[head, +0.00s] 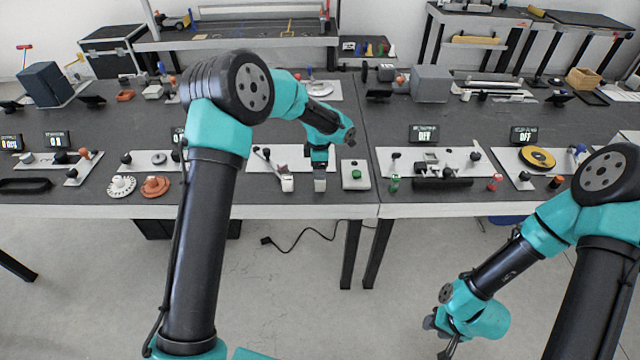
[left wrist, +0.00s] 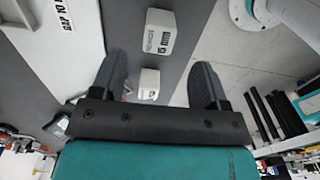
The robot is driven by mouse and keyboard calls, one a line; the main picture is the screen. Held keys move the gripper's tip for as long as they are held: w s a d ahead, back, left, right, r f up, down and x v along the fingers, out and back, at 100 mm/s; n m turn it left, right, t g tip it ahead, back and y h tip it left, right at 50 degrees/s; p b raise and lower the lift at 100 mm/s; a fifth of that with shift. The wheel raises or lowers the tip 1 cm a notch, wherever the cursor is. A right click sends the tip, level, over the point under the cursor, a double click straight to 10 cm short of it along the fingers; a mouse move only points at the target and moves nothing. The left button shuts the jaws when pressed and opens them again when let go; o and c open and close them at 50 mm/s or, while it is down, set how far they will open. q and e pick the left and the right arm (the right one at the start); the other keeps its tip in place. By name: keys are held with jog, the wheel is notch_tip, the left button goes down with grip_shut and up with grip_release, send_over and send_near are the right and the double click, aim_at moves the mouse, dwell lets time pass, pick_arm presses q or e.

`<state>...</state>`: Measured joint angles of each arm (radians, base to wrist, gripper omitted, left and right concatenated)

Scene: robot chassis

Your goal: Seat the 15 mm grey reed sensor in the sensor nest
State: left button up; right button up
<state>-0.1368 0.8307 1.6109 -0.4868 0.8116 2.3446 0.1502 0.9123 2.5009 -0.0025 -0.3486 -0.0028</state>
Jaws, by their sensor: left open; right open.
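The grey reed sensor (left wrist: 158,36), a small pale block with a "15" label, lies on the dark bench top in the left wrist view. A second, smaller-looking pale block (left wrist: 148,84) shows between my left fingers. My left gripper (head: 320,174) is open, pointing down near the bench's front edge; its fingers (left wrist: 160,84) are spread with the labelled block beyond their tips. In the head view a light grey block (head: 320,185) shows just under this gripper; contact cannot be told. My right gripper (head: 446,340) is open and empty, low over the floor. I cannot make out the sensor nest clearly.
A white fixture plate (head: 264,153) lies behind the left gripper. A white box with a green button (head: 355,175) stands close to its right. Left lie a white disc (head: 121,186) and an orange disc (head: 155,187). Floor is open before the bench.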

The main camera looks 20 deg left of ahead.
aim_at(320, 183)
pick_arm(q)
jog(key=shift+f, duration=0.85)
jog(key=shift+w+f, duration=0.1)
jog(key=shift+f, duration=2.5)
jog(key=c, duration=1)
